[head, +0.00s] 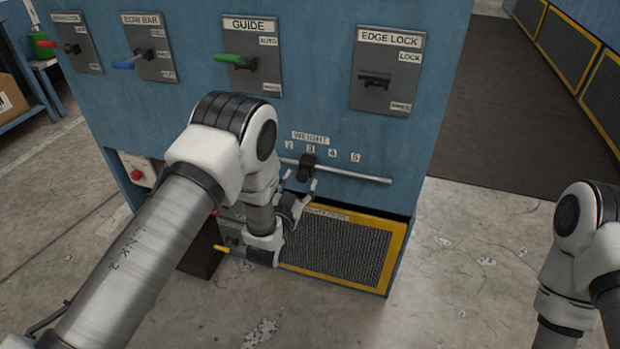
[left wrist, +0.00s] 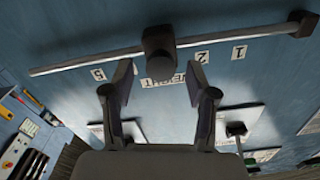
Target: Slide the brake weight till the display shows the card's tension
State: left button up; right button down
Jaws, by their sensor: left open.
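The black brake weight (head: 307,165) sits on a silver rail (head: 355,177) on the blue machine face, just under the 3 of the WEIGHT scale (head: 310,137). My left gripper (head: 299,186) is open, just below the weight and in front of the rail. In the left wrist view, turned over, the weight (left wrist: 158,42) shows on the rail (left wrist: 95,60) beyond the open fingers (left wrist: 160,85), roughly centred between them and apart from them. No tension display or card can be made out. Only part of my right arm shows at the right edge; its gripper is out of frame.
Lever plates GUIDE (head: 252,52), BOW BAR (head: 150,45) and EDGE LOCK (head: 388,68) are above the rail. A yellow-framed mesh guard (head: 345,250) is below it. A box with a red button (head: 136,174) is at left. The floor at right is clear.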

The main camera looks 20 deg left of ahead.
aim_at(306, 170)
pick_arm(q)
jog(key=w+b, duration=0.1)
jog(key=w, duration=0.4)
jog(key=shift+w, duration=0.35)
jog(key=shift+c, duration=0.4)
grip_shut()
jog(key=a, duration=0.6)
jog(key=shift+w, duration=0.1)
jog(key=shift+o, duration=0.4)
grip_release()
